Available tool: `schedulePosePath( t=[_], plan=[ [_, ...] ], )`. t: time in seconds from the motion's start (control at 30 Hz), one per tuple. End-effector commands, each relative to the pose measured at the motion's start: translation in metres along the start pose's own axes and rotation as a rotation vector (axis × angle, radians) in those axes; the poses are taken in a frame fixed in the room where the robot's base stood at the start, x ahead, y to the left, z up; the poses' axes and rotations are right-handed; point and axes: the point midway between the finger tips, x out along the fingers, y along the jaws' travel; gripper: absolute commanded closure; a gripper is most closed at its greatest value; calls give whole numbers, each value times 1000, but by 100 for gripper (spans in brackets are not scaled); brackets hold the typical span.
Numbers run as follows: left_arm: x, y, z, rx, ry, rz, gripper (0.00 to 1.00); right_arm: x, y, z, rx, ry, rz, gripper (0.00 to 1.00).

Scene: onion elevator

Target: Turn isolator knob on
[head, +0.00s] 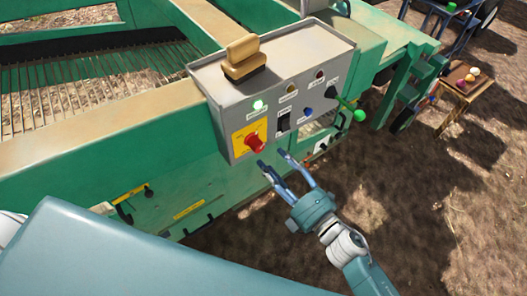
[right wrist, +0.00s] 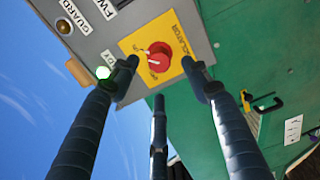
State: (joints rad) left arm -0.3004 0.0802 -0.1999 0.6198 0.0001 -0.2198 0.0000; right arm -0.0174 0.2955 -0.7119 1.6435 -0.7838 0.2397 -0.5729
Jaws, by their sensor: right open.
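The isolator knob (head: 255,143) is red and sits on a yellow plate (head: 240,136) at the lower left of the grey control box. In the right wrist view the knob (right wrist: 160,57) shows near the top middle, with the word ISOLATOR beside it; I cannot tell its setting for sure. My right gripper (head: 273,159) is open and empty, just in front of and a little right of the knob. In the right wrist view its fingers (right wrist: 160,66) spread on either side of the knob, with a third finger below, apparently not touching it. My left gripper is out of view.
The grey control box (head: 320,55) carries a lit green lamp (head: 258,105), a black switch (head: 283,122), other lamps and a green-tipped lever (head: 359,115). A wooden-handled brush (head: 244,57) lies on top. The green machine frame (head: 150,215) is close below; open ground lies right.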

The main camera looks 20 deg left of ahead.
Motion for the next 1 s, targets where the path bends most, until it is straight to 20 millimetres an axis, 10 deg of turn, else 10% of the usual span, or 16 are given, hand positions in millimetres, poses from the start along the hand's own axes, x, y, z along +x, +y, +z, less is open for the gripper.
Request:
schedulePosePath(
  t=[0.3, 1.0],
  plan=[
    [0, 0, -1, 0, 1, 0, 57, -36, 0, 0, 2, -1, 0, 53],
    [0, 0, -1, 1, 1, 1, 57, -41, -21, 13, 56, -41, -34, 53]
  ],
)
